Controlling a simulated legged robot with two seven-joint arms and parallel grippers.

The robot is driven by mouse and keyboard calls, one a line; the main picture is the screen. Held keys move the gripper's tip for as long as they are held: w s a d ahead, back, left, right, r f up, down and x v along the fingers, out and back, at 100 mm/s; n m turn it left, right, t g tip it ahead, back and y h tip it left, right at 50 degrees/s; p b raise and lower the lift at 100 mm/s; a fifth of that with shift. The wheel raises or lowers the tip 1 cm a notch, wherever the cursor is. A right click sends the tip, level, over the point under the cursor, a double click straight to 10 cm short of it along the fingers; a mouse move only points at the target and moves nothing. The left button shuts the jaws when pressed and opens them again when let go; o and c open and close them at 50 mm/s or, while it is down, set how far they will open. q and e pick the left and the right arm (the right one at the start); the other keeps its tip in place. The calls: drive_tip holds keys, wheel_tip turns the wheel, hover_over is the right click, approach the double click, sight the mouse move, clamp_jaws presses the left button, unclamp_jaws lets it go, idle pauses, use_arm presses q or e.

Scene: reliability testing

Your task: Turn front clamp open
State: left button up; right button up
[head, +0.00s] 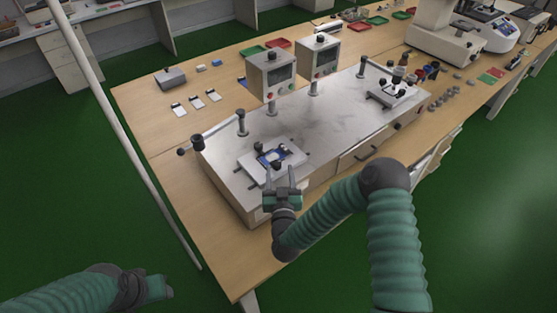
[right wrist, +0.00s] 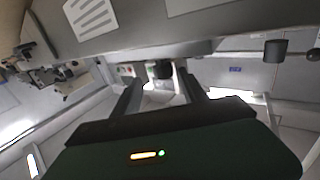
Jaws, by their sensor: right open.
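A pale fixture plate (head: 252,168) lies on the near left part of the grey test station. A blue part (head: 267,157) sits on it. The front clamp, with a small black knob (head: 277,166), stands at the plate's near edge. My right gripper (head: 282,175) is open, its two fingers pointing at the clamp from the front. In the right wrist view a black knob (right wrist: 162,70) shows between the open fingers (right wrist: 160,86); I cannot tell if they touch it. My left gripper (head: 158,288) is low at the left, away from the bench; its jaws are not clear.
Two display boxes (head: 271,75) (head: 319,59) stand on posts behind the plate. A lever with black knobs (head: 197,142) rises at the station's left corner. A second fixture (head: 392,94) is further right. Small cards (head: 196,103) lie on the wooden table; its left front is clear.

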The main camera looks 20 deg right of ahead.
sight(277, 167)
drive_tip(key=x, duration=0.4)
drive_tip(key=shift+a, duration=0.3)
drive_tip(key=shift+w+a, duration=0.15)
drive_tip(key=shift+w, duration=0.05)
drive_tip(key=shift+d, duration=0.25)
drive_tip(key=c, duration=0.6)
drive_tip(key=shift+a, duration=0.1)
clamp_jaws()
